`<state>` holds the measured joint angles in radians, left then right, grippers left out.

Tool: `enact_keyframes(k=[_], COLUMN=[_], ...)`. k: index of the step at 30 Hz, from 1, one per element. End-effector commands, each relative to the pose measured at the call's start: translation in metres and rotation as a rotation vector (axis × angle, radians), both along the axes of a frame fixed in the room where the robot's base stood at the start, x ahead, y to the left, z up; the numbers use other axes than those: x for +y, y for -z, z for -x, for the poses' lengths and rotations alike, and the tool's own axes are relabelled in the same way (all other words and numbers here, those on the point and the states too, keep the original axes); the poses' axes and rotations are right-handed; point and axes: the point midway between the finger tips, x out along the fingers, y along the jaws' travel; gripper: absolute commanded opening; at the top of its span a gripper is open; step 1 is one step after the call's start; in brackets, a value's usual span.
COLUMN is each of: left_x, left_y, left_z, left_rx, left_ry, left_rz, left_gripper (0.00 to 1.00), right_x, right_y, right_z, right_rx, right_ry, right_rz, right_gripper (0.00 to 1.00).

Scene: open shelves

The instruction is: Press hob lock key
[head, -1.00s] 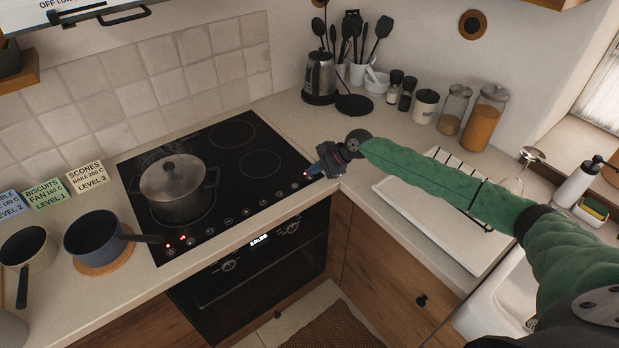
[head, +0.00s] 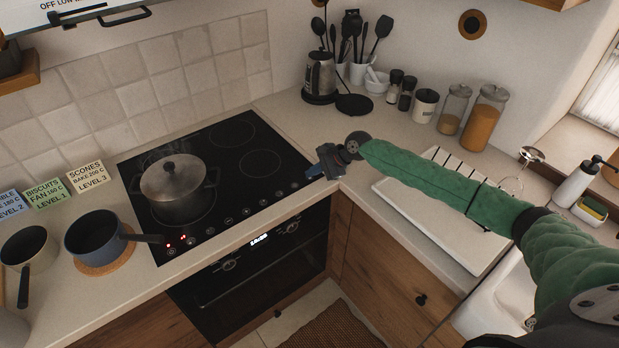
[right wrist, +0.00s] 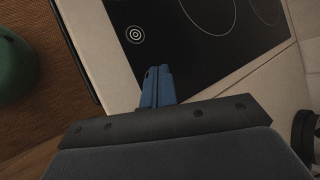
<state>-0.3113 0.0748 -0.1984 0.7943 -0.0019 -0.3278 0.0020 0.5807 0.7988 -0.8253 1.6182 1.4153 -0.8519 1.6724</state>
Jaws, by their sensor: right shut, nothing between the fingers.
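The black glass hob (head: 226,158) is set in the counter, with a row of small round keys (head: 247,211) along its front edge. My right gripper (head: 313,172) is shut and empty at the row's right end, over the hob's front right corner. In the right wrist view its blue fingertips (right wrist: 157,76) are together, low over or touching the glass; I cannot tell which. A key with a ringed mark (right wrist: 135,34) shows just ahead of them. Any key under the fingertips is hidden, and I cannot make out a lock symbol. My left gripper is not in view.
A lidded pot (head: 176,188) steams on the hob's left, above red lights (head: 183,238). A blue saucepan (head: 92,237) stands on a cork mat to the left. A kettle (head: 320,77) stands behind. A white drainer (head: 400,195) lies below my right forearm.

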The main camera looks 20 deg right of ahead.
Motion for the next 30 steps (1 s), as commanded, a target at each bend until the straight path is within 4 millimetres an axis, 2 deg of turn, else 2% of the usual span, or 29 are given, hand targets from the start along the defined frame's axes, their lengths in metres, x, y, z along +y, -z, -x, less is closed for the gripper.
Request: enact_keyframes(k=[6,10,20,30], left_x=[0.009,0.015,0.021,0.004], left_y=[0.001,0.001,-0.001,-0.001], left_z=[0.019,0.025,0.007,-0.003], left_rx=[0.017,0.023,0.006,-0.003], left_ry=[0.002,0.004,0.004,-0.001], left_rz=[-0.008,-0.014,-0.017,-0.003], left_gripper=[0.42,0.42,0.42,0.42], right_x=[0.0,0.0,0.0,0.0], right_y=[0.002,0.004,0.008,0.011], right_z=[0.0,0.0,0.001,0.002], right_rx=[0.0,0.001,0.003,0.007], right_ry=[0.0,0.0,0.0,-0.002], right_rz=[0.0,0.001,0.002,0.003], right_gripper=[0.0,0.0,0.0,0.0])
